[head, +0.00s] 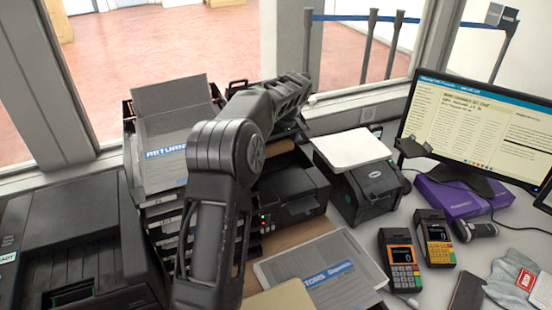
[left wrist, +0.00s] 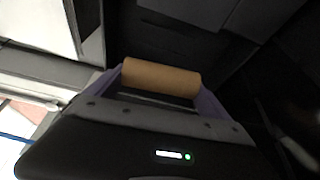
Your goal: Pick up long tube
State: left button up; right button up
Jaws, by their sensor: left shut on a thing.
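The long tube is a tan cardboard cylinder (left wrist: 160,78), lying crosswise between the two purple fingers of my left gripper (left wrist: 158,88) in the left wrist view. The fingers touch it at both sides, so the gripper is shut on it. In the head view only a small tan part of the tube (head: 280,147) shows under my left arm, by the black printer; the fingers are hidden there. I cannot tell how high the tube is above what lies below. My right gripper is not in view.
A black printer (head: 290,190) is close below my left arm. A rack of grey envelopes (head: 168,140) stands left of it, a label printer (head: 370,190) right. Two card terminals (head: 400,262), a purple box (head: 455,198) and a monitor (head: 475,130) stand further right.

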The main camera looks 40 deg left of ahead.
pick_arm(q)
jog(key=shift+r, duration=0.4)
dwell(0.3)
